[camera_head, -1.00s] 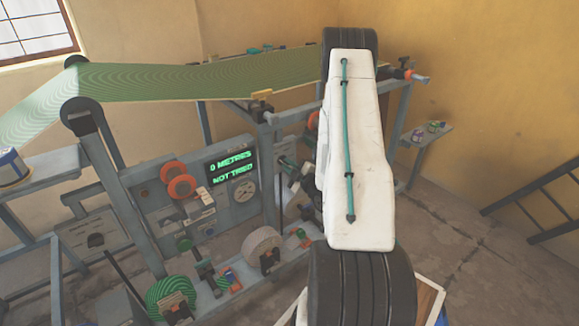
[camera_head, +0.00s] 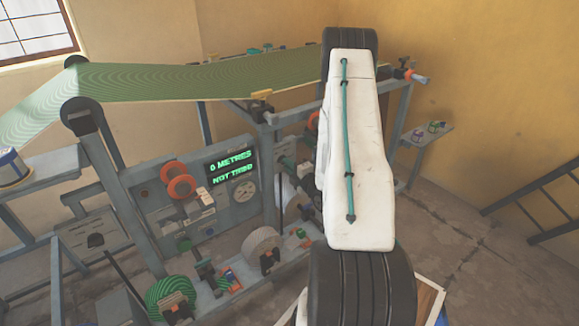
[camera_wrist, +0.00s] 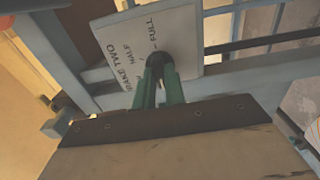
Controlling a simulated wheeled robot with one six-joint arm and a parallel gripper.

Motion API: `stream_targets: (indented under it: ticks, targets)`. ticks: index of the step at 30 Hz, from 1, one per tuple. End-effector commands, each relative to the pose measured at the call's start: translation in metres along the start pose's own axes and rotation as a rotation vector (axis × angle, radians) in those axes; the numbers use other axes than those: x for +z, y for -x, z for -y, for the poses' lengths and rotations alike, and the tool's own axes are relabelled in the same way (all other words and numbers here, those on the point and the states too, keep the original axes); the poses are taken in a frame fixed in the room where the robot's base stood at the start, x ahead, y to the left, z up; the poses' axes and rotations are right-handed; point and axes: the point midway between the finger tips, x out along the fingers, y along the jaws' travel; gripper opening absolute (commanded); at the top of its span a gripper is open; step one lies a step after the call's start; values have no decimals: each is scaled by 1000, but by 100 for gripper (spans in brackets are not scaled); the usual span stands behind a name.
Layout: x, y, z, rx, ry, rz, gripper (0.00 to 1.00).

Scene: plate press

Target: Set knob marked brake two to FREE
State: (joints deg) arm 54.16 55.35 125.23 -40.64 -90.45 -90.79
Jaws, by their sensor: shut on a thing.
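In the wrist view a pale plate (camera_wrist: 118,40) is lettered BRAKE TWO, with the marks FULL and HALF readable. A dark round knob (camera_wrist: 159,60) stands on this plate. My gripper (camera_wrist: 160,78), with green fingers, is shut on the knob. The fingers cover much of the knob, so I cannot tell which mark it points to. I cannot make out a FREE mark; part of the plate is hidden behind the fingers. In the head view my own arm hides the gripper and the knob.
Blue-grey frame bars (camera_wrist: 260,65) run close around the plate. In the head view a green patterned web (camera_head: 160,82) spans the machine. A display (camera_head: 231,167) reads 0 METRES, NOT TRIED. Open floor (camera_head: 470,250) lies at the right, beside a dark rack (camera_head: 540,205).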

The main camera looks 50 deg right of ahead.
Motion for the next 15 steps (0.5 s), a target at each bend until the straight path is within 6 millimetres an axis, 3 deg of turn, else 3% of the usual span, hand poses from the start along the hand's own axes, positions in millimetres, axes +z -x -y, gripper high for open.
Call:
stream_targets:
  ticks: [13,14,15]
  targets:
    - [0,1,1,-3,8,2,0]
    - [0,1,1,-3,8,2,20]
    - [0,1,1,-3,8,2,31]
